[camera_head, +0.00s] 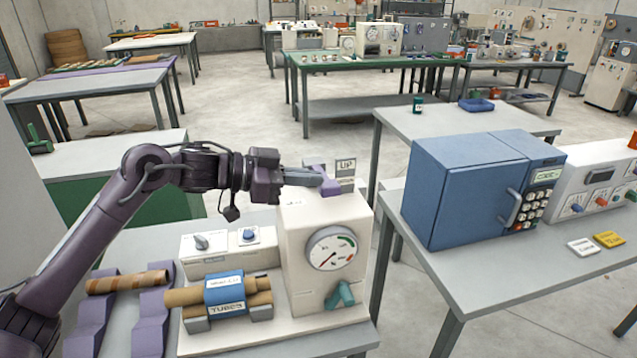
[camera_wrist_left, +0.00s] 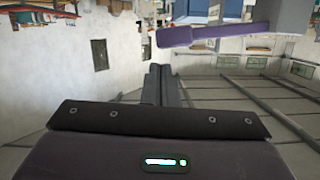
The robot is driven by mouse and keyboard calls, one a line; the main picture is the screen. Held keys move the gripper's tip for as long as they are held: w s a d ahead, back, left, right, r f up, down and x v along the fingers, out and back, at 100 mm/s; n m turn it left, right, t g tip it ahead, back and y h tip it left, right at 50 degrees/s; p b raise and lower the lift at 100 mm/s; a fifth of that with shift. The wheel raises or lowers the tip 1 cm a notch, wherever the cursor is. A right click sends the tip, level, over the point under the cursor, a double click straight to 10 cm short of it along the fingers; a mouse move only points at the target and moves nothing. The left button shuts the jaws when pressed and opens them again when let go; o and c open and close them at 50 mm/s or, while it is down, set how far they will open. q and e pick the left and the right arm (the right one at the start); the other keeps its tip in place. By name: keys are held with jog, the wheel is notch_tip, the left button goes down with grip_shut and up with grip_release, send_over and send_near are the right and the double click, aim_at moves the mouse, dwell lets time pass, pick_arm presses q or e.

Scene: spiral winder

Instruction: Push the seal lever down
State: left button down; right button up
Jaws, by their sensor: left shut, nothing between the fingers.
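The winder (camera_head: 300,240) is a cream machine with a round gauge on its front. A purple lever (camera_head: 328,183) is at its top, in front of a small sign reading UP (camera_head: 346,167). My left gripper (camera_head: 319,179) is over the machine's top with its fingers shut and empty, close to the lever. In the left wrist view the purple lever (camera_wrist_left: 205,35) shows above the shut fingertips (camera_wrist_left: 159,69), with a gap in the picture. In the head view the fingers overlap the lever, so I cannot tell whether they touch. My right gripper is out of view.
A teal handle (camera_head: 341,294) is below the gauge. Wrapped tubes (camera_head: 225,293) lie in front of a knob box (camera_head: 228,250). A brown roll (camera_head: 128,282) rests on purple supports at left. A blue oven-like box (camera_head: 465,190) stands on the right table.

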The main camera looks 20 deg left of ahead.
pick_arm(q)
jog(key=b+v, duration=0.3)
jog(key=v, duration=0.5)
jog(key=shift+f, duration=0.15)
jog(key=shift+w+a, duration=0.15)
dwell(0.4)
